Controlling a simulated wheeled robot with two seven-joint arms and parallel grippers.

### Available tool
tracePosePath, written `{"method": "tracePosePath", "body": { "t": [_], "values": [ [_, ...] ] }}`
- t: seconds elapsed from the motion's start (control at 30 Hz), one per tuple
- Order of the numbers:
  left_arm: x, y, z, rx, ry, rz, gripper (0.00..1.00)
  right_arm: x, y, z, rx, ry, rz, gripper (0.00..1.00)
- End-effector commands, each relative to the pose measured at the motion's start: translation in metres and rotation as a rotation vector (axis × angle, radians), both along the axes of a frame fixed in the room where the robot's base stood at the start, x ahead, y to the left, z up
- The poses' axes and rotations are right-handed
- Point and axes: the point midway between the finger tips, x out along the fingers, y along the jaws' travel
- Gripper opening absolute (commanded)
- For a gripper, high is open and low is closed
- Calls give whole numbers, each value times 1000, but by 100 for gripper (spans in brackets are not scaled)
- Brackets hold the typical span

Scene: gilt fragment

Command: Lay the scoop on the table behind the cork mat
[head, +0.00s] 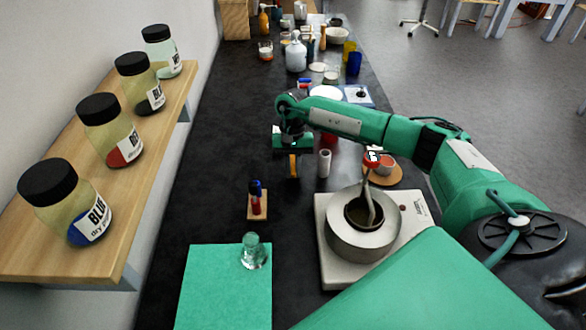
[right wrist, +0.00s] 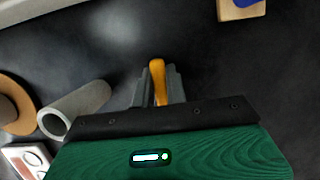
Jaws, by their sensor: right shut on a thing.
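My right gripper (head: 293,165) points down over the dark table, its fingers shut on a slim orange-yellow thing, which looks like the scoop (head: 293,168). In the right wrist view the orange piece (right wrist: 158,80) stands out between the two grey fingertips (right wrist: 157,88); the rest of it is hidden. The round cork mat (head: 397,180) lies to the right of the gripper, partly behind the hot plate's pot, with a small copper-coloured dish on it. Its edge also shows at the left of the right wrist view (right wrist: 8,122). My left gripper is out of view.
A pale cylinder (head: 324,163) stands between gripper and cork mat. A hot plate (head: 331,270) bears a metal pot (head: 340,240) with a utensil. A wooden block (head: 257,212) holds small vials. Bottles and cups crowd the far table. Dark table left of the gripper is bare.

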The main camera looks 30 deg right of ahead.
Motion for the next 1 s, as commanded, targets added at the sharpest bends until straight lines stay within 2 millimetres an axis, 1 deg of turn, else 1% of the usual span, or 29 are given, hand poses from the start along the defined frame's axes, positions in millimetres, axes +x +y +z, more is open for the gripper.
{"method": "tracePosePath", "body": {
  "t": [0.03, 0.13, 0.17, 0.2, 0.27, 0.53, 0.67, 0.83, 0.87, 0.9, 1.0],
  "values": [
    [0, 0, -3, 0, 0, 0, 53, 0, 0, -2, 0, 0, 0, 0],
    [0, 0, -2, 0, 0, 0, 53, 0, 0, -1, 0, 0, 0, 0],
    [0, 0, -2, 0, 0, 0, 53, 0, 0, -1, 0, 0, 0, 18],
    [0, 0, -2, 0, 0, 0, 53, 0, 0, -1, 0, 0, 0, 26],
    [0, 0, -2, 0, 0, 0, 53, 0, 0, -1, 0, 0, 0, 36],
    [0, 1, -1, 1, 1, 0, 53, 0, 0, -1, 0, 0, 0, 36],
    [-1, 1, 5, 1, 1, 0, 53, 0, 0, 4, 0, 0, 0, 36],
    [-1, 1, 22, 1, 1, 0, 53, 0, 0, 18, 1, 1, 1, 36],
    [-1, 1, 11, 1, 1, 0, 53, 4, -2, 20, 1, -5, 0, 36],
    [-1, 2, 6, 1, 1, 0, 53, 7, -4, 29, 0, -5, -1, 36],
    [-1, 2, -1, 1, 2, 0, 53, 14, -8, 53, -1, -6, -2, 36]
  ]
}}
